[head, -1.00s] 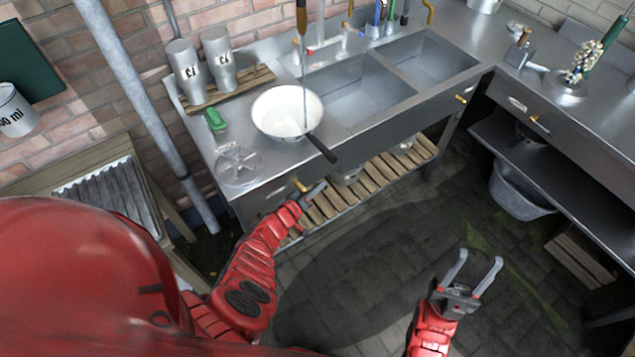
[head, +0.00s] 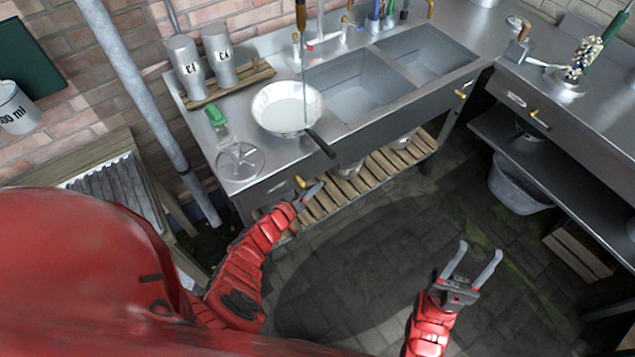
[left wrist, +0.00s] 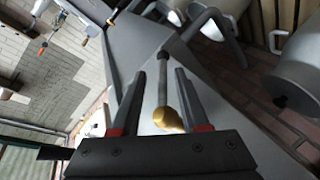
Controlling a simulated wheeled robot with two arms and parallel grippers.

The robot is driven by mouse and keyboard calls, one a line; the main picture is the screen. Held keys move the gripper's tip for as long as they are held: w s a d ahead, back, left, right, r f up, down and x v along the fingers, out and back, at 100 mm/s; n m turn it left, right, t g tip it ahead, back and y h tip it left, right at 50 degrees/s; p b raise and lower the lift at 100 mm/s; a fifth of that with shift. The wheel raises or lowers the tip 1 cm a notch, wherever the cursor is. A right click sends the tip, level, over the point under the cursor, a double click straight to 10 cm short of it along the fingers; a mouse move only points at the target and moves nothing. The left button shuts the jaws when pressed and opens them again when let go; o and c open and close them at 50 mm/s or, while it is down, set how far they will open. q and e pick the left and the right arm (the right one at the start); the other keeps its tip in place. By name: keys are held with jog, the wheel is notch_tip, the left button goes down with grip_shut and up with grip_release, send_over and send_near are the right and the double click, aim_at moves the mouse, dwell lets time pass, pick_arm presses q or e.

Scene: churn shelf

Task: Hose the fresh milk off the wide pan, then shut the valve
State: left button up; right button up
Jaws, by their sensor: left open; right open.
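The wide pan (head: 272,98) sits on the steel counter left of the sinks, its dark handle pointing to the front. Its inside shows a metallic wall and a pale whitish bottom; I cannot tell milk from water there. A brass-tipped hose nozzle (head: 300,16) hangs above it, and a thin stream falls into the pan. A brass-ended valve lever (head: 301,182) is at the counter front. My left gripper (head: 311,190) is open beside it; in the left wrist view the lever (left wrist: 166,118) lies between the fingers (left wrist: 160,100). My right gripper (head: 473,262) is open and empty over the floor.
Two metal churns (head: 219,62) stand on a wooden rack behind the pan. A green brush (head: 216,116) and a round wire-like disc (head: 240,161) lie left of it. A slatted shelf (head: 375,168) is under the counter. The floor (head: 370,260) is open.

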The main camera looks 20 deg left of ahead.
pick_arm(q)
jog(key=b+v, duration=0.1)
jog(key=v, duration=1.3)
jog(key=shift+d, duration=0.2)
jog(key=shift+s, duration=0.15)
